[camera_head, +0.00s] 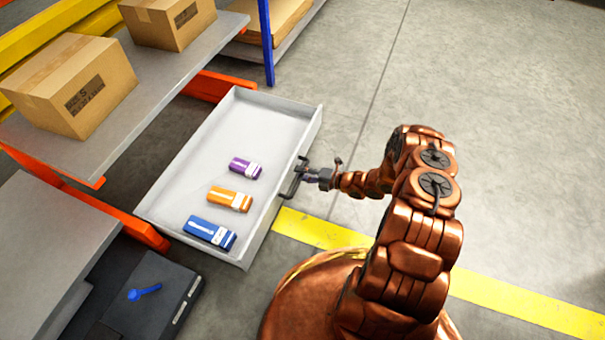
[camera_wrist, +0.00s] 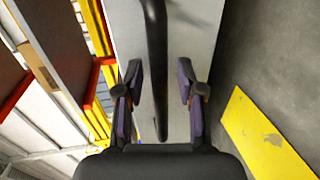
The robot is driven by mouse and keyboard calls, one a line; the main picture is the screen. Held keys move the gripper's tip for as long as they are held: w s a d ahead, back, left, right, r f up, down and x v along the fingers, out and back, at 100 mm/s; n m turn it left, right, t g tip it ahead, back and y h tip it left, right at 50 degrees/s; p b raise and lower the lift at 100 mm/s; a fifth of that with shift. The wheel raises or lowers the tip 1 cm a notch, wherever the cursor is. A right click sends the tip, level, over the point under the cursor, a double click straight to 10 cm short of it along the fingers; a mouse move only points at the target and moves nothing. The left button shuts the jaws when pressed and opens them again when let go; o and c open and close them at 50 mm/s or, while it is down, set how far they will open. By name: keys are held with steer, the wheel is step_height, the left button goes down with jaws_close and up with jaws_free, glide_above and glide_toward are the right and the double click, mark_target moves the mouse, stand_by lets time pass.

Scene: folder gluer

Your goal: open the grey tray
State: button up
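The grey tray (camera_head: 220,125) is a wide, shallow drawer. It stands pulled out from under the shelf, over the floor. It holds a purple item (camera_head: 245,168), an orange item (camera_head: 230,200) and a blue item (camera_head: 210,232). A black bar handle (camera_head: 288,188) is on its front face. My gripper (camera_head: 311,177) is at this handle. In the wrist view the handle (camera_wrist: 156,40) runs between the two fingers of my gripper (camera_wrist: 158,85). The fingers are apart, with a gap on each side of the handle.
Cardboard boxes (camera_head: 72,85) stand on the grey shelf above the tray. An orange beam (camera_head: 90,205) and a blue post (camera_head: 265,40) are part of the rack. A dark box (camera_head: 150,300) with a blue object is at lower left. Floor at right is clear, with a yellow stripe (camera_head: 530,308).

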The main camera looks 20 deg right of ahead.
stand_by(0.3)
steer(key=v, duration=1.2)
